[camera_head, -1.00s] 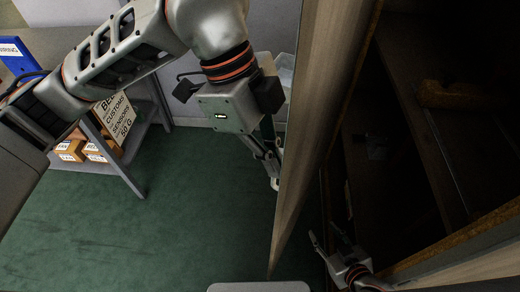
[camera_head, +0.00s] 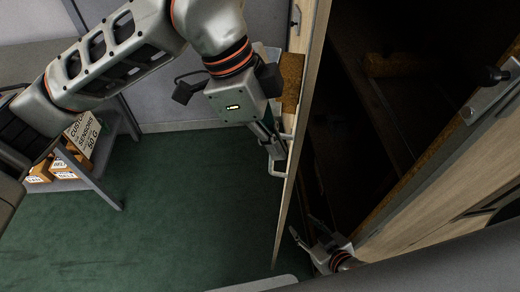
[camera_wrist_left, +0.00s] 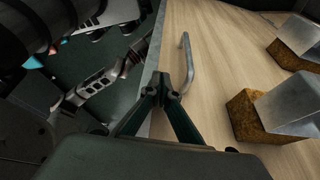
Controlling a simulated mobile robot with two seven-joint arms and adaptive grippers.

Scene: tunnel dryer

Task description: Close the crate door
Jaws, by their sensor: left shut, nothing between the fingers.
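The crate door (camera_head: 303,110) is a wooden panel seen nearly edge-on in the head view, standing open beside the crate's dark opening (camera_head: 370,130). Its wooden face (camera_wrist_left: 220,45) fills much of the left wrist view and carries a bent metal handle (camera_wrist_left: 188,60), which also shows in the head view (camera_head: 279,172). My left gripper (camera_head: 278,153) is shut and empty, close to the handle on the door's left side. Its fingertips (camera_wrist_left: 165,88) meet in front of the door face; contact is unclear. My right gripper (camera_head: 304,230) is open, low by the crate opening.
Brown blocks with metal pieces (camera_wrist_left: 285,105) stick out from the door face. A dark-knobbed metal latch (camera_head: 487,98) sits on the crate's right part. A shelf (camera_head: 105,165) with small boxes (camera_head: 70,165) stands at left. Green floor (camera_head: 180,220) is clear between shelf and door.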

